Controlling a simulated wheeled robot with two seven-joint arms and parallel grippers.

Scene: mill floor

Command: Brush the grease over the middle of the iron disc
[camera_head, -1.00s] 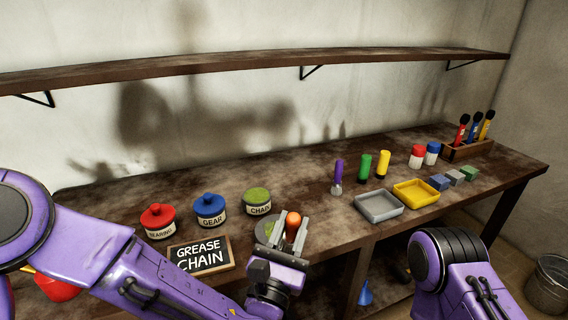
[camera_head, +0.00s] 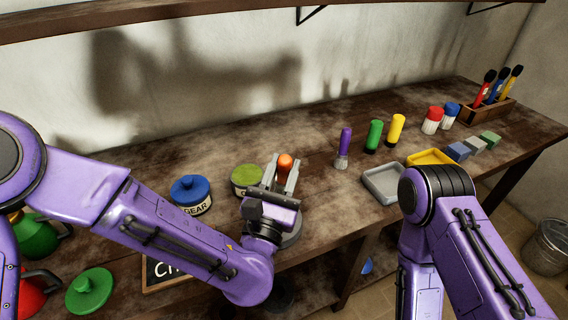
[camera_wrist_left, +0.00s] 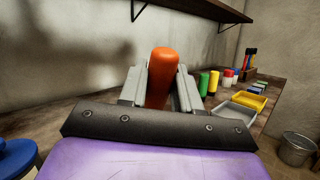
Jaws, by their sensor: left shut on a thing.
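My left gripper (camera_head: 279,175) is shut on an orange-handled tool (camera_head: 285,162). The orange handle also shows upright between the fingers in the left wrist view (camera_wrist_left: 161,78); its lower end is hidden. A grey disc (camera_head: 292,233) shows partly behind and below the gripper, mostly covered by it. I cannot tell whether the tool touches the disc. The green-topped pot (camera_head: 246,175) stands just left of the gripper, partly hidden by it. My right arm shows at the lower right, but its gripper is out of view.
A blue-lidded gear pot (camera_head: 190,190) stands left on the bench. A sign (camera_head: 160,275) is mostly hidden by my left arm.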

